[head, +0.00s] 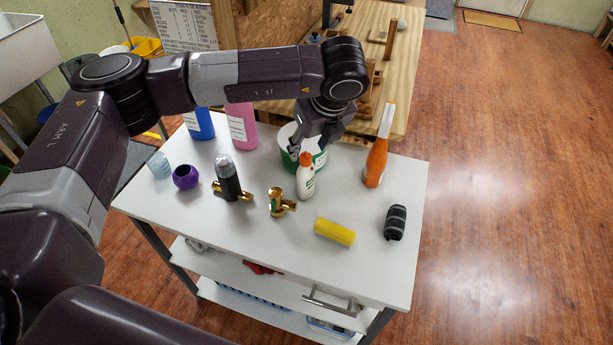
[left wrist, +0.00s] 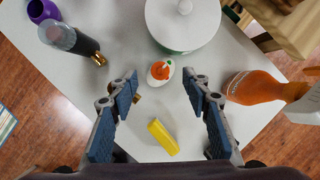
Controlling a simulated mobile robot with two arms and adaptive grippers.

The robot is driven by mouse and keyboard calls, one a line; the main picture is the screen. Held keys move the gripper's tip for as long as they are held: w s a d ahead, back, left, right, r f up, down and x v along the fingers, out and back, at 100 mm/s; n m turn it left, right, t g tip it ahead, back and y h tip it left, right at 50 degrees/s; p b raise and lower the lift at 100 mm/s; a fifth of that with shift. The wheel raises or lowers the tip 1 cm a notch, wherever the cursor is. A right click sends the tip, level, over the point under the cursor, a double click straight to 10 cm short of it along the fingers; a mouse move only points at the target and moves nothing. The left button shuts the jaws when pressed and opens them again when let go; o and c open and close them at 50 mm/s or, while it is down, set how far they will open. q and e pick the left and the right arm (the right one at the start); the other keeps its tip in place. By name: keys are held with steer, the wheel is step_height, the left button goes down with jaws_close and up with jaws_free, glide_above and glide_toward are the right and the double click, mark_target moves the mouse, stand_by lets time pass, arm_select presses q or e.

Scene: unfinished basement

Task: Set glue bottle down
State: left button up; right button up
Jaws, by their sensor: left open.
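The glue bottle (head: 306,180) is small and white with an orange cap. It stands upright on the white cart top (head: 360,265), in front of a white tub with green on its side (head: 286,140). In the left wrist view the glue bottle (left wrist: 160,73) is seen from above. My left gripper (head: 308,147) is open and empty, above and behind the bottle in the head view. In the left wrist view the bottle shows between and beyond the spread blue-padded fingers (left wrist: 161,84), with gaps on both sides. My right gripper is not in view.
An orange bottle (head: 376,162) stands right of the glue. A brass fitting (head: 277,203), a yellow block (head: 335,232) and a black ribbed item (head: 395,222) lie in front. A grey-capped dark bottle (head: 228,180) and purple ring (head: 185,177) are left. The front-left top is clear.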

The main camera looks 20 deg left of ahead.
mark_target(307, 154)
arm_select(q)
steer(key=p+x, duration=0.2)
steer(key=x, duration=0.2)
steer(key=shift+f, duration=0.3)
steer(key=shift+w+a+f, duration=0.15)
steer(key=shift+w+f, duration=0.05)
steer(key=shift+f, duration=0.35)
jaws_close()
